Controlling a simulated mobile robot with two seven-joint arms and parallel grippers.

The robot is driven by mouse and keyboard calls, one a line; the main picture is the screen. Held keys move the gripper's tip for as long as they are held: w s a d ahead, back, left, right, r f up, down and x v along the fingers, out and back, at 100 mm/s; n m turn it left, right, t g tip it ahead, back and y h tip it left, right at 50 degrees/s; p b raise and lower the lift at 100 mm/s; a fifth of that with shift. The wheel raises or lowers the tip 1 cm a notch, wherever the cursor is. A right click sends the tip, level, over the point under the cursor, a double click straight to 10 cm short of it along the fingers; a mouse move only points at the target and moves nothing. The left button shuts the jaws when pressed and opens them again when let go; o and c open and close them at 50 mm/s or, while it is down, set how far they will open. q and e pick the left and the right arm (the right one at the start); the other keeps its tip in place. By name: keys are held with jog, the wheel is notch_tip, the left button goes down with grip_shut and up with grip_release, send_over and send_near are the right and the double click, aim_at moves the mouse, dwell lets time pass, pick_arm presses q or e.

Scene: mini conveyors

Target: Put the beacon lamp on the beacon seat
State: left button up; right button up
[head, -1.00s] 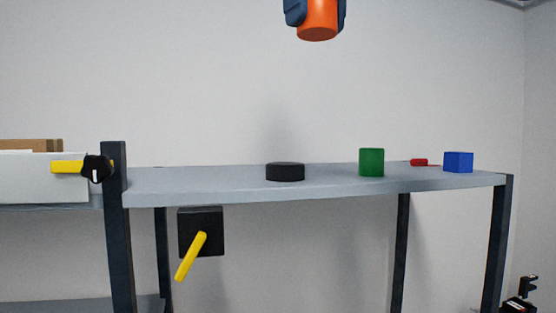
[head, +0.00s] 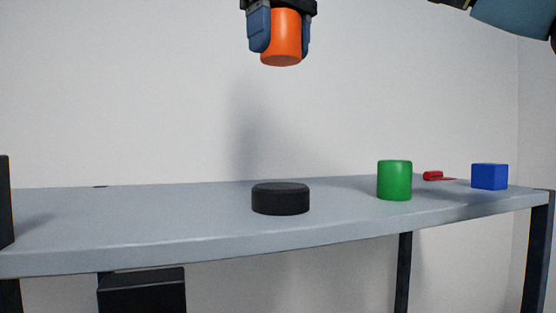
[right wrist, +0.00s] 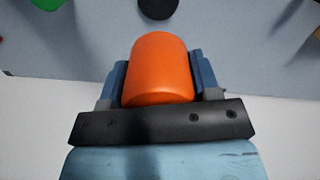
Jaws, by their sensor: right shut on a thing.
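The beacon lamp, an orange cylinder (head: 281,38), is held upright between the blue fingers of my right gripper (head: 279,40), high above the table. In the right wrist view the lamp (right wrist: 160,70) sits between the two fingers (right wrist: 160,82). A low black disc (head: 280,199), which looks like the beacon seat, stands on the grey table below the lamp, well apart from it. Part of the disc also shows in the right wrist view (right wrist: 158,8), beyond the lamp. My left gripper is not in view.
On the grey table (head: 180,222), a green cylinder (head: 394,180) stands right of the disc. A small red item (head: 433,175) and a blue cube (head: 490,176) are farther right. A dark block (head: 141,291) is below the table's front edge.

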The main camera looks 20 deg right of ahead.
aim_at(278, 64)
jog(key=f, duration=0.9)
jog(key=w+f, duration=0.1)
jog(key=f, duration=0.3)
jog(key=shift+d+f, duration=0.1)
jog(key=shift+f, duration=1.7)
jog(key=shift+s, duration=0.1)
jog(key=o, duration=1)
jog(key=shift+f, duration=0.1)
notch_tip(278, 64, up, 12)
jog(key=shift+r, duration=0.15)
